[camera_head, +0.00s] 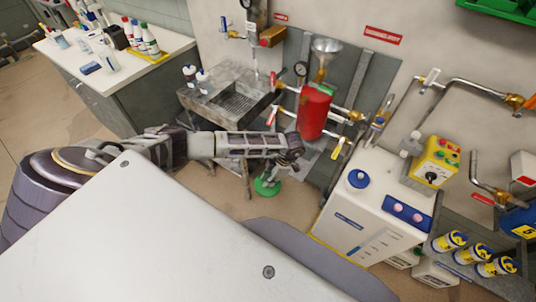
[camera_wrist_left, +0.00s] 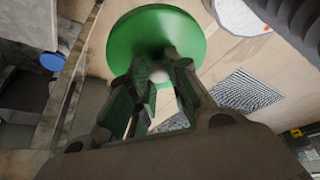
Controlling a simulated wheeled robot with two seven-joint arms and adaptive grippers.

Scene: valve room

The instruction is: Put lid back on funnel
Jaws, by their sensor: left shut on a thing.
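The green round lid (camera_head: 267,187) hangs from my left gripper (camera_head: 277,175), above the floor and below the red tank in the head view. In the left wrist view the lid (camera_wrist_left: 155,32) faces me, and the fingers of my left gripper (camera_wrist_left: 160,78) are closed around its pale knob. The metal funnel (camera_head: 326,46) stands open at the top of the pipework above the red tank, up and to the right of my gripper. The lid is well apart from the funnel. My right gripper is not in view.
The red tank (camera_head: 314,111) has pipes and valves on both sides. A metal sink (camera_head: 228,95) stands left of it. A white container (camera_head: 372,208) with a blue cap is at the right. A bench (camera_head: 115,68) with bottles is at the upper left.

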